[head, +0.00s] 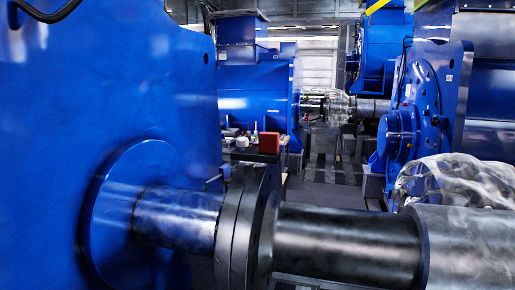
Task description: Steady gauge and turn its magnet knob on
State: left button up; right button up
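Neither of my grippers shows in the head view. I cannot make out a gauge or its magnet knob. A steel shaft (178,216) comes out of a large blue motor housing (110,80) on the left. It meets a dark round coupling flange (240,228). A dark, thicker shaft section (345,240) runs on to the right, to a grey cylinder (470,248) at the lower right edge.
A small table or cart behind the shaft carries a red box (269,143) and several small items. More blue machines (255,105) stand at the back. A blue flanged housing (430,110) and clear plastic wrap (455,180) are on the right. Open floor (325,190) shows between them.

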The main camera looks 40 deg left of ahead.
aim_at(242, 143)
jog(key=i+j+z, duration=0.1)
jog(key=z, duration=0.35)
jog(key=i+j+z, duration=0.15)
jog(key=z, duration=0.3)
jog(key=j+z, duration=0.15)
jog(key=z, duration=0.7)
jog(key=j+z, duration=0.2)
jog(key=z, duration=0.65)
jog(key=j+z, duration=0.2)
jog(key=z, duration=0.65)
jog(key=j+z, duration=0.1)
jog(key=z, duration=0.8)
jog(key=k+z, duration=0.15)
jog(key=z, duration=0.7)
jog(key=k+z, duration=0.1)
jog(key=z, duration=0.75)
jog(key=k+z, duration=0.1)
jog(key=z, duration=0.75)
jog(key=l+z, duration=0.2)
jog(key=z, duration=0.65)
jog(key=k, duration=0.05)
